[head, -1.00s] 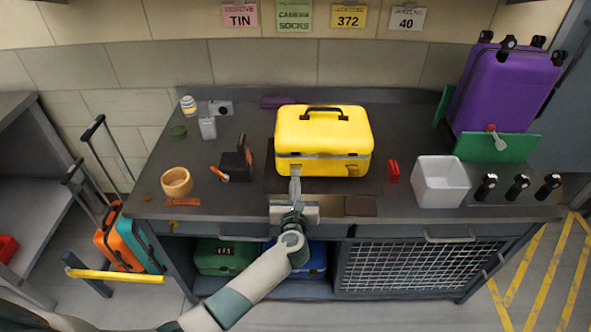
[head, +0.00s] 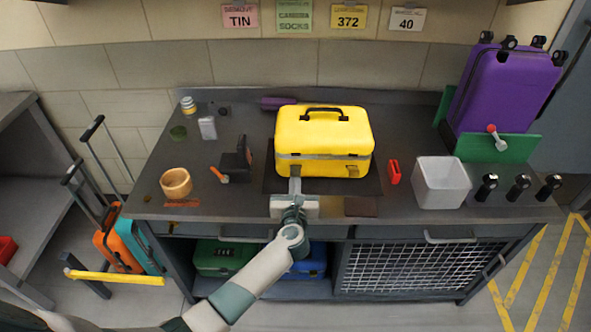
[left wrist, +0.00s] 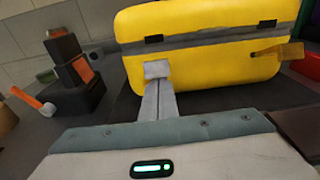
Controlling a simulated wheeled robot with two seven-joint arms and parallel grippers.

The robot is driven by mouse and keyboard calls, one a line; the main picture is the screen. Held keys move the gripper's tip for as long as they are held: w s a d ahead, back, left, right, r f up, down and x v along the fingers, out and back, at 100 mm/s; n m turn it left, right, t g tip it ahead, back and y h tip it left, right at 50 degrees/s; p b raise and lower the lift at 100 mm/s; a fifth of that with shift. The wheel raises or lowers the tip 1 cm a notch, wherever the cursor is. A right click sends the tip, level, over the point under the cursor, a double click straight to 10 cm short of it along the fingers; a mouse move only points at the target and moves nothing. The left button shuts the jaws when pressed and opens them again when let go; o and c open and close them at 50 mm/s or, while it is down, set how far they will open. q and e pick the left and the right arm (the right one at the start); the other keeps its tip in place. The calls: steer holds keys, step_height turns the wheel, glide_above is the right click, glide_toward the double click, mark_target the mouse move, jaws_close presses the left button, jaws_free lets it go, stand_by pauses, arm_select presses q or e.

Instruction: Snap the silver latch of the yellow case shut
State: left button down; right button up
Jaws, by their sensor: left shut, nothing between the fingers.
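The yellow case (head: 322,138) stands closed-lidded on a dark mat on the counter, its black handle on top. My left gripper (head: 295,184) is shut and empty, its fingertips at the left part of the case's front, just below the grey seam. In the left wrist view the shut fingers (left wrist: 157,100) reach a small silver latch piece (left wrist: 157,69) on the case front; they seem to touch it. Whether the latch lies flat is hard to tell. A brass-coloured latch (left wrist: 278,52) sticks out at the right of the front. My right gripper is not in view.
A white bin (head: 440,183) and a red item (head: 394,172) stand right of the case. A dark block device (head: 236,163) and a tan bowl (head: 176,183) are on the left. A purple suitcase (head: 505,88) stands at the far right.

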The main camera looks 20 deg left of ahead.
mark_target(296, 171)
arm_select(q)
steer(key=shift+p+v, duration=0.3)
steer(key=shift+v, duration=0.95)
steer(key=shift+r+p, duration=1.95)
steer(key=shift+r, duration=0.05)
steer(key=shift+f, duration=0.1)
steer(key=shift+s, duration=0.1)
steer(key=shift+p+v, duration=0.3)
steer(key=shift+v, duration=1.65)
steer(key=shift+f, duration=0.15)
steer(key=shift+d, duration=0.1)
